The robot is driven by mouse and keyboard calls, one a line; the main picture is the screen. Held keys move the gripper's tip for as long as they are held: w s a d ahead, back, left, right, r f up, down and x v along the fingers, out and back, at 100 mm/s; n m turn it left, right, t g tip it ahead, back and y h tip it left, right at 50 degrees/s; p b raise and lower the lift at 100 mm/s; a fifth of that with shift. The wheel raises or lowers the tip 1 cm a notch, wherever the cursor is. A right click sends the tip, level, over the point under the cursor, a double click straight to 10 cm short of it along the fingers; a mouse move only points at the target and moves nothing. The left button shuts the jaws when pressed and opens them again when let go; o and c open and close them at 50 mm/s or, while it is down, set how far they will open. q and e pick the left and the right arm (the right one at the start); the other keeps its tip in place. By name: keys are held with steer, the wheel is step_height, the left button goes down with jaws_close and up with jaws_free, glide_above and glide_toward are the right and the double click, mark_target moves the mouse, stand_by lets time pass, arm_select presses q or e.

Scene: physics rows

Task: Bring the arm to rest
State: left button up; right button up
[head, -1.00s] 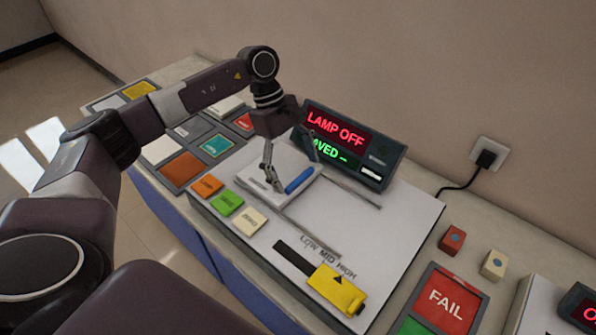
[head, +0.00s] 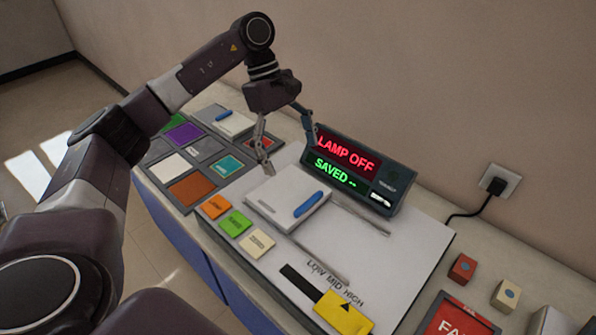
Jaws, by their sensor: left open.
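My left arm comes in from the left and arches over the bench. My left gripper (head: 290,156) is open and empty, its two fingers spread apart and pointing down. It hangs above the back edge of a white pad (head: 275,203) with a blue bar on it, and nothing shows between the fingers. A dark display (head: 362,170) behind the pad reads "LAMP OFF" in red and "SAVED --" in green. My right gripper is not in view.
Orange, green and cream tiles (head: 235,223) lie left of the pad. A yellow slider (head: 343,314) sits at the front under "LOW MID HIGH". A tray of coloured squares (head: 192,189) lies at the left. Red (head: 462,268) and cream (head: 506,295) blocks stand at the right.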

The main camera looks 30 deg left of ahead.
arm_select(q)
steer(key=shift+a+r, duration=0.2)
steer(key=shift+r, duration=0.3)
